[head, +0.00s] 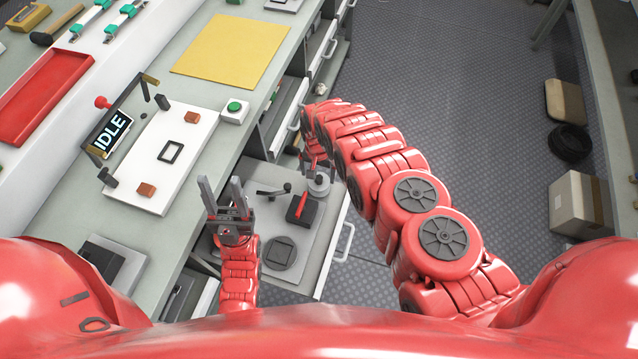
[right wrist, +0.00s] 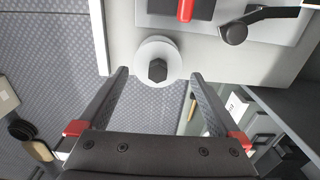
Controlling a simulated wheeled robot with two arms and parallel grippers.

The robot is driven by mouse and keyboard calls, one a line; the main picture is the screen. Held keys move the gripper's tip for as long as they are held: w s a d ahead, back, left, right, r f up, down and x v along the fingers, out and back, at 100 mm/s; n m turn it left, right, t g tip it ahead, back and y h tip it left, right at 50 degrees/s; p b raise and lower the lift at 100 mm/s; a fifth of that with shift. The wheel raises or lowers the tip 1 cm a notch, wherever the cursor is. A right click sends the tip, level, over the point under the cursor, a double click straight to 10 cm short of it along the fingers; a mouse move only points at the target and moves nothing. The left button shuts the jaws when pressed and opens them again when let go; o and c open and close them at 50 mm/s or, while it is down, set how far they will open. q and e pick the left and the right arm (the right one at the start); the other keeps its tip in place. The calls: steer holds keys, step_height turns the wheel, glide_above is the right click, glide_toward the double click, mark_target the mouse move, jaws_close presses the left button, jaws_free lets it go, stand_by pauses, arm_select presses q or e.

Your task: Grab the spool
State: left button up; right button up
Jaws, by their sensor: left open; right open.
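The spool is a pale round disc with a dark hexagonal knob at its centre. It sits near the edge of an open drawer's grey top in the head view (head: 319,188), and it also shows in the right wrist view (right wrist: 144,51). My right gripper (right wrist: 158,74) is open, its fingertips on either side of the spool's near edge, with nothing gripped. In the head view its fingers are partly hidden by my arm beside the spool. My left gripper (head: 222,190) is open and empty, fingers upward, left of the drawer.
The drawer top (head: 259,217) also holds a black block with a red handle (head: 300,206), a dark lever (head: 270,191) and a round dark disc (head: 282,253). The bench carries an IDLE fixture (head: 110,133) and green button (head: 234,107). A cardboard box (head: 578,205) stands right.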

mark_target(319, 182)
steer(key=shift+s+f, duration=0.1)
steer(key=shift+f, duration=0.7)
step_height(319, 182, down, 2)
steer(key=shift+s+d+f+b, duration=0.1)
steer(key=shift+d+f+b, duration=0.05)
steer(key=shift+b, duration=0.2)
steer(key=shift+f+b, duration=0.95)
steer(key=shift+r, duration=0.1)
steer(key=shift+c, duration=0.7)
steer(key=c, duration=1)
